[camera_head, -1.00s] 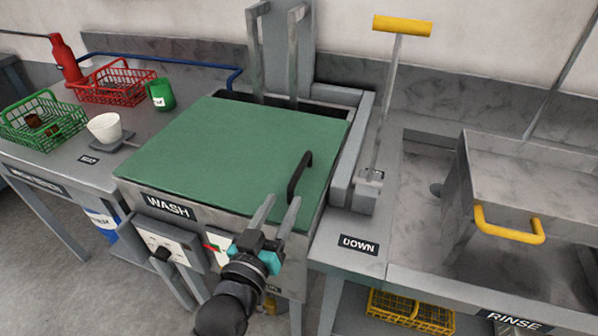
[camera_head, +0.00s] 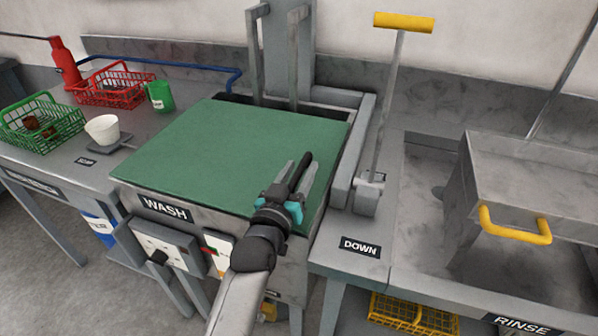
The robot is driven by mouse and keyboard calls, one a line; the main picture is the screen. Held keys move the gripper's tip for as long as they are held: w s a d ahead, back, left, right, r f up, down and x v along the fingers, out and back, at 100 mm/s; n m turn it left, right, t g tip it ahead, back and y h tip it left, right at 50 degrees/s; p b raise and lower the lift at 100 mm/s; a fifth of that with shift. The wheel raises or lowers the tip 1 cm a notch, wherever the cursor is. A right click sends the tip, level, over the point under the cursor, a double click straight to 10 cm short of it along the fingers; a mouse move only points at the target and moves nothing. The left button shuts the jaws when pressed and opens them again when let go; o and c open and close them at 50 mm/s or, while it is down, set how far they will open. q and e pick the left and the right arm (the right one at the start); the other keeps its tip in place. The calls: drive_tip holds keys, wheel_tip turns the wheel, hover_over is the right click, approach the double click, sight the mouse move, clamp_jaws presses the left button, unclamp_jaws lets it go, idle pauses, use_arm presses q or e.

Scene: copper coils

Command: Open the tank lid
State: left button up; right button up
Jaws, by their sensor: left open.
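The wash tank's green lid (camera_head: 205,150) lies flat and closed over the tank marked WASH. Its black handle (camera_head: 304,163) stands near the lid's right edge, partly hidden by my gripper. My left gripper (camera_head: 300,172) is open at the handle, with its fingertips close around it in the picture. I cannot tell whether they touch it. My right gripper is not in view.
A lever with a yellow grip (camera_head: 403,22) stands right of the tank, beside a DOWN label (camera_head: 360,247). A rinse tank with a yellow handle (camera_head: 515,225) is at right. Red (camera_head: 113,88) and green (camera_head: 42,124) baskets, a white cup (camera_head: 103,128) and a green mug (camera_head: 159,95) stand at left.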

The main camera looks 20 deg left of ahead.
use_arm(q)
clamp_jaws()
idle(0.3)
idle(1.1)
